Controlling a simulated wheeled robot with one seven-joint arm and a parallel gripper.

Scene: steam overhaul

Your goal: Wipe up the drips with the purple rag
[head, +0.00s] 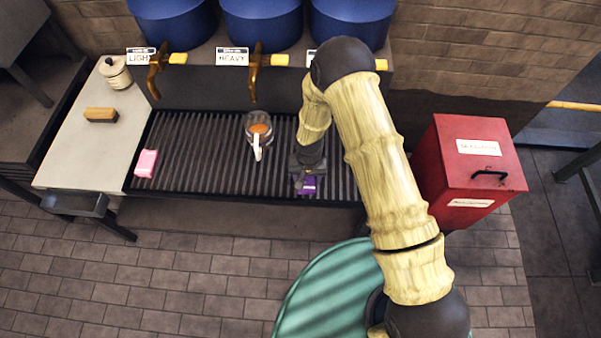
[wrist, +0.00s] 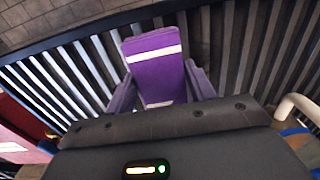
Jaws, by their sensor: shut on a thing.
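The purple rag (head: 308,185) is at the front right of the dark slatted rack, under my gripper (head: 306,172). In the wrist view the rag (wrist: 158,72) is a purple block with white stripes, between the two fingers of my gripper (wrist: 160,85). The gripper is shut on it. The slats lie right behind the rag; I cannot tell whether it touches them. I cannot make out any drips on the slats. The arm hides part of the rack's right side.
A jug (head: 259,132) with amber contents stands on the rack (head: 200,150), left of my gripper. A pink block (head: 146,163) lies at its left end. Blue drums (head: 262,22) with brass taps (head: 253,75) stand behind. A red bin (head: 455,165) is at right.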

